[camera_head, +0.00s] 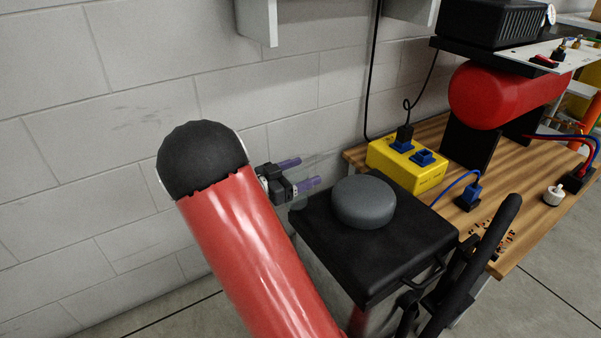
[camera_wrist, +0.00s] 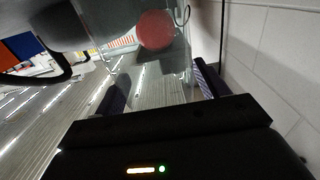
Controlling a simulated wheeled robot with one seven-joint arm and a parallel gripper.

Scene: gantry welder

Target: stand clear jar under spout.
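My gripper (camera_head: 305,173) is in front of the block wall, left of the black box, with its two purple fingers apart and pointing right. Faint see-through outlines of the clear jar (camera_head: 328,156) show around the fingertips. In the wrist view, the clear jar (camera_wrist: 125,62) spans the space between the fingers, and my gripper (camera_wrist: 160,88) appears shut on it. The jar's edges are hard to make out, so its tilt is unclear. I cannot pick out a spout with certainty.
A black box (camera_head: 330,245) with a grey round disc (camera_head: 364,202) stands just right of my gripper. Behind it, a wooden bench (camera_head: 540,215) carries a yellow socket box (camera_head: 407,165), a red cylinder (camera_head: 505,95) and cables. A wall cabinet (camera_head: 258,22) hangs above.

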